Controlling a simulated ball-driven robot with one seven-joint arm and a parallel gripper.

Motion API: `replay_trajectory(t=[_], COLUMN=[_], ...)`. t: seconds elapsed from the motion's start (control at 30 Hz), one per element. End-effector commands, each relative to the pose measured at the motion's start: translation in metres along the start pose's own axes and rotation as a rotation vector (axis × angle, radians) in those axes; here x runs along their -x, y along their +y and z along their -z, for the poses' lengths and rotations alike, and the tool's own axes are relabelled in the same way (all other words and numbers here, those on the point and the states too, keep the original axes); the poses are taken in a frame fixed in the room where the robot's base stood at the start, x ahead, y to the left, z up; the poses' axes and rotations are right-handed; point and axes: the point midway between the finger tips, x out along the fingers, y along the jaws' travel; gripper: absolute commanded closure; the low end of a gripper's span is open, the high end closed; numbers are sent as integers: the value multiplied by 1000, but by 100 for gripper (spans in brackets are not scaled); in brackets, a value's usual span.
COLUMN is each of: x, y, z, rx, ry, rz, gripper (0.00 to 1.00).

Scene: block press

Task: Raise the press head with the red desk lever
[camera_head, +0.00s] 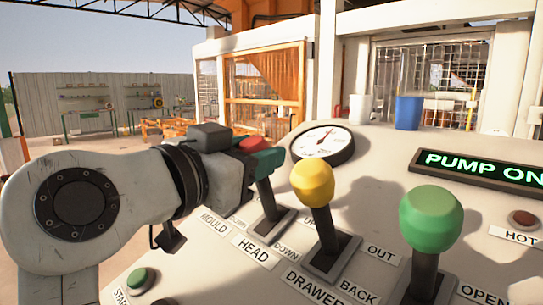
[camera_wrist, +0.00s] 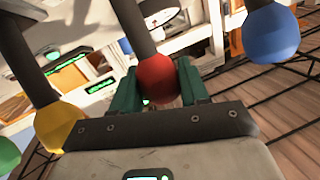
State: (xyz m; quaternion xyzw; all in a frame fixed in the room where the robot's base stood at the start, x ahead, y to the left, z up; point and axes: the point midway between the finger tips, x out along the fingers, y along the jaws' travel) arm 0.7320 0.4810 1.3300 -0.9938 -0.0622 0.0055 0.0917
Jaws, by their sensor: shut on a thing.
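The red desk lever's knob (camera_head: 254,144) shows in the head view, partly hidden by my gripper. Its dark shaft goes down into a slot above the HEAD label (camera_head: 255,250). My gripper (camera_head: 265,162) is shut on the knob. In the wrist view the red knob (camera_wrist: 157,79) sits between my two green fingers, with the dark shaft rising above it in the picture. The press head cannot be made out in either view.
A yellow lever knob (camera_head: 312,181) and a green lever knob (camera_head: 431,218) stand to the right of my gripper. A blue knob (camera_wrist: 272,34) shows on the other side in the wrist view. A gauge (camera_head: 322,143) and a lit PUMP ON display (camera_head: 482,167) lie behind.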

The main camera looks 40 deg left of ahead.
Motion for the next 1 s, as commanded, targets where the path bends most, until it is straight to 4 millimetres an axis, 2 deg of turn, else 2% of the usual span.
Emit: replay_trajectory(t=[0.1,0.4,0.43,0.67,1.0], x=[13,15,15,14,19], y=[-2,-2,-2,-2,-2], z=[-6,-5,-5,-5,-6], rx=[-2,-2,-2,-1,-1], ry=[0,-1,-1,-1,-1], rz=[1,1,1,1,1], gripper=[100,100,55,33,33])
